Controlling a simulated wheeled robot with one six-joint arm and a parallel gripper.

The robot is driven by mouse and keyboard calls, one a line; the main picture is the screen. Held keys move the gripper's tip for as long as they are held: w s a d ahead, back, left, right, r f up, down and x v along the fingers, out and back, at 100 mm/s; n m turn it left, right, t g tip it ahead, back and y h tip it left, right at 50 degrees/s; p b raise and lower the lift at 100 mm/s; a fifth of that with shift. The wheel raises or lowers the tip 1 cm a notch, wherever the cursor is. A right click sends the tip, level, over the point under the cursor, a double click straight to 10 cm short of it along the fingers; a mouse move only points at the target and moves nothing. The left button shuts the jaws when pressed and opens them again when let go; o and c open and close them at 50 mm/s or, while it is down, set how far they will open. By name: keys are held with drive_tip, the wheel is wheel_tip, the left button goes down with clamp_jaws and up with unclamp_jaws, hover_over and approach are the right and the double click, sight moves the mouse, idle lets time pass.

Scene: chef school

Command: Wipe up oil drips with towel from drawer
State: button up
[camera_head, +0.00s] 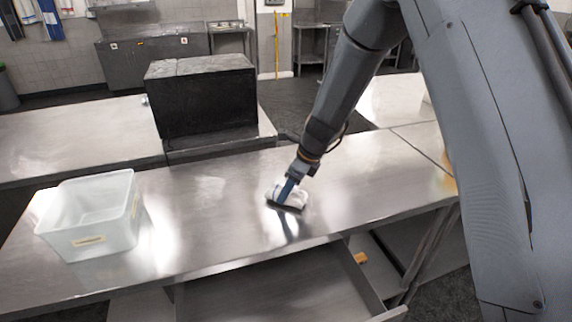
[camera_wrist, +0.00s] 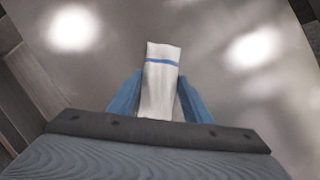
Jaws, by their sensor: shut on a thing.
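A white towel with a blue stripe (camera_wrist: 160,80) is between the blue fingers of my gripper (camera_wrist: 160,98) in the wrist view. My gripper (camera_head: 287,190) is shut on the towel, which also shows in the head view (camera_head: 291,200) at or just above the steel counter top (camera_head: 225,215). I cannot tell whether the towel presses on the steel. An open drawer (camera_head: 270,290) sticks out below the counter's front edge; the visible part of its floor looks empty. No oil drips can be made out clearly; bright glare covers parts of the steel.
A translucent white bin (camera_head: 92,222) stands on the counter's left part. A black box-shaped unit (camera_head: 203,100) stands behind the counter. A small orange-yellow item (camera_head: 361,258) lies on the shelf right of the drawer. The counter between bin and gripper is clear.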

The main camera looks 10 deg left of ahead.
drive_tip(key=shift+s+a+r+p, duration=0.1)
drive_tip(key=shift+r+p, duration=0.1)
drive_tip(key=shift+r, duration=0.3)
drive_tip(key=shift+s+r+p, duration=0.1)
drive_tip(key=shift+r+p, duration=0.05)
drive_tip(key=shift+r, duration=0.3)
wheel_tip(320, 180, up, 3)
drive_tip(key=shift+w+f+p, duration=0.1)
drive_tip(key=shift+p, duration=0.9)
drive_tip(key=shift+r, duration=1.05)
